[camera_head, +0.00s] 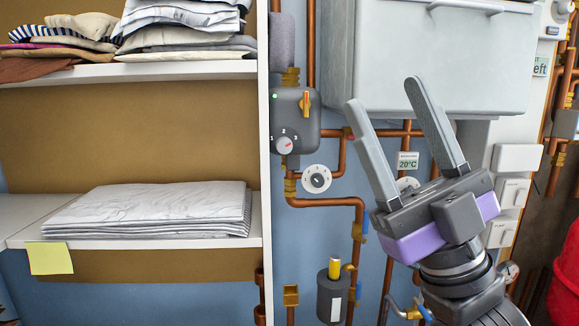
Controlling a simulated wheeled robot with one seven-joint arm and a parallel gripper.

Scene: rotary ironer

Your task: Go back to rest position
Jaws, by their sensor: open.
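My gripper (381,92) is at the right of the head view, pointing up and to the left. Its two grey fingers stand apart with nothing between them. The fingertips lie in front of the lower part of a light grey box (440,55) on the wall. My wrist, with a purple band, enters from the lower right. I cannot tell how far the fingers are from the box.
At left, a white shelf unit (264,150) holds folded clothes (180,25) above and folded white sheets (155,208) below. Copper pipes, a grey pump with a dial (292,125) and a dark cylinder (332,296) are on the blue wall. A red object (566,285) is at the right edge.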

